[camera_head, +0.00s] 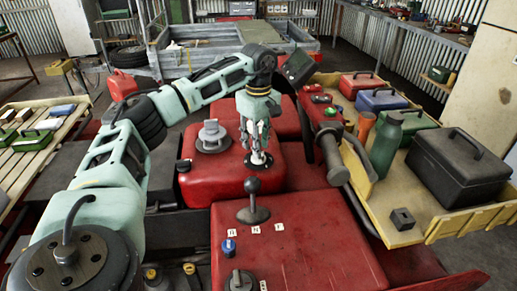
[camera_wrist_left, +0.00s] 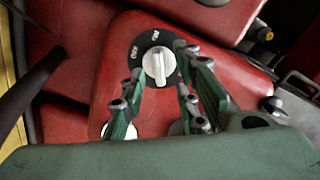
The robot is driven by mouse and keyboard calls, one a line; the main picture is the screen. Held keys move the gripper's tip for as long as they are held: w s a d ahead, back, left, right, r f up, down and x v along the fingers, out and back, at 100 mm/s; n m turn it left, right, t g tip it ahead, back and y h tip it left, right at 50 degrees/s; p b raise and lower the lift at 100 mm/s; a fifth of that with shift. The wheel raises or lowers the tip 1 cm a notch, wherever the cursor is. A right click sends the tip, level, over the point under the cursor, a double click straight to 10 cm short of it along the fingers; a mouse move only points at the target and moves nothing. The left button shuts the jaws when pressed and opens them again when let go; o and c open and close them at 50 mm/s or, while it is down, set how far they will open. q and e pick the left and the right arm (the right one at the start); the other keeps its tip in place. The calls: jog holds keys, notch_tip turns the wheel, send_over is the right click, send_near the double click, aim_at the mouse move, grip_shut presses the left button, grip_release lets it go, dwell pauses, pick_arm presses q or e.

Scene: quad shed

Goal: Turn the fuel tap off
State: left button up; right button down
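The fuel tap (camera_head: 259,160) is a small pale knob on a round black plate, set in the red bodywork. In the left wrist view the tap (camera_wrist_left: 159,65) shows its raised grip running roughly up and down the picture. White lettering on the plate lies above and left of the knob, too small to read surely. My left gripper (camera_head: 257,138) points down just above the tap. In the left wrist view its fingers are apart, with the knob showing between and beyond them. Nothing is held; contact with the knob cannot be told. My right gripper is not in view.
A grey filler cap (camera_head: 212,137) stands left of the tap. A black gear lever (camera_head: 252,205) rises in front of it. A handlebar grip (camera_head: 332,155) is at right. A yellow rack (camera_head: 450,220) carries a black toolbox (camera_head: 458,168) and a green flask (camera_head: 385,145).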

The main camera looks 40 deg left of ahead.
pick_arm(q)
notch_tip(320, 180, down, 2)
jog(key=shift+w+a+f, duration=0.1)
jog(key=shift+f, duration=0.25)
jog(key=c, duration=0.5)
jog(key=shift+c, duration=0.9)
grip_shut()
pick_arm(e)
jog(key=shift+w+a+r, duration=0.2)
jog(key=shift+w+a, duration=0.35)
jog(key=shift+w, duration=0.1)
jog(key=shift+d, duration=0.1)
